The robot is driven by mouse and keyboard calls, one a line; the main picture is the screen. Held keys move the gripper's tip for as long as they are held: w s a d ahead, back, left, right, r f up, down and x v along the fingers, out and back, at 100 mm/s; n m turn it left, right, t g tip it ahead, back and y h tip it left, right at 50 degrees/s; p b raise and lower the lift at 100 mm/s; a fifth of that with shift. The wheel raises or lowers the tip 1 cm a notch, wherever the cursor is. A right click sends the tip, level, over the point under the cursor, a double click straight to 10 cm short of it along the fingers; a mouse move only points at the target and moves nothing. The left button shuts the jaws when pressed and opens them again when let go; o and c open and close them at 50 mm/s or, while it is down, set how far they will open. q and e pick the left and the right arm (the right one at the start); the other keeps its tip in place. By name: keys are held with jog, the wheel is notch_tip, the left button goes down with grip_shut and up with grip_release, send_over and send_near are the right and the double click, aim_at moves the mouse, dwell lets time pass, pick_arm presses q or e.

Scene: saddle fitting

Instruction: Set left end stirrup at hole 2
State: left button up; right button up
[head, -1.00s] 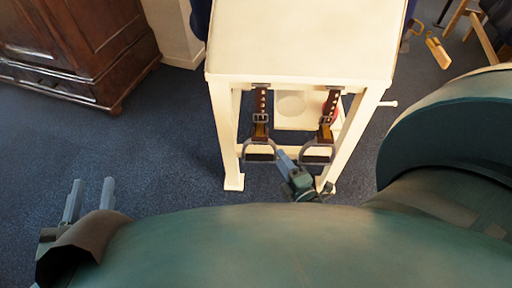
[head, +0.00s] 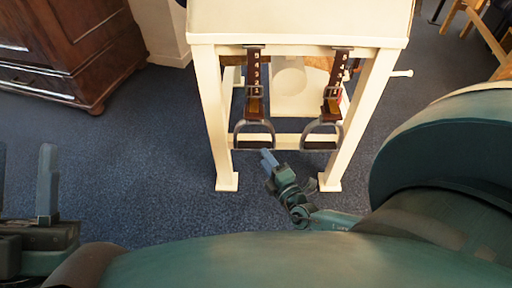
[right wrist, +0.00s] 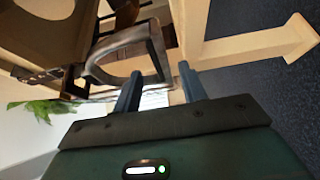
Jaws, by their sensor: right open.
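Two stirrups hang on brown leather straps with numbered marks and buckles from the cream stand. The left end stirrup (head: 254,149) hangs level on the left strap (head: 254,72); the right one (head: 320,146) hangs on the right strap (head: 338,72). My right gripper (head: 267,157) is open, just below and right of the left stirrup's tread. In the right wrist view my right gripper (right wrist: 158,80) has a grey stirrup (right wrist: 156,48) ahead of its parted fingers, with nothing held. My left gripper (head: 24,180) is open and empty at the lower left, partly cut off.
The cream stand (head: 300,22) has legs (head: 214,130) on both sides of the stirrups and a peg (head: 401,73) on its right. A dark wooden cabinet (head: 80,45) stands at the upper left. The blue carpet (head: 140,155) left of the stand is clear.

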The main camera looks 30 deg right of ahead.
aim_at(256, 146)
jog(key=w+b, duration=0.1)
jog(key=w, duration=0.5)
jog(key=shift+d, duration=0.2)
pick_arm(q)
jog(key=shift+s+r+m+g+h, duration=0.2)
jog(key=shift+r+m+h, duration=0.25)
jog(key=shift+m+h, duration=0.25)
jog(key=shift+s+r+m+g+h, duration=0.1)
jog(key=shift+s+r+m+h, duration=0.05)
jog(key=shift+r+m+h, duration=0.55)
pick_arm(e)
jog(key=shift+w, duration=0.5)
pick_arm(q)
jog(key=shift+f, duration=0.25)
pick_arm(e)
jog(key=shift+c, duration=0.5)
pick_arm(q)
jog(key=shift+a, duration=0.1)
pick_arm(e)
grip_shut()
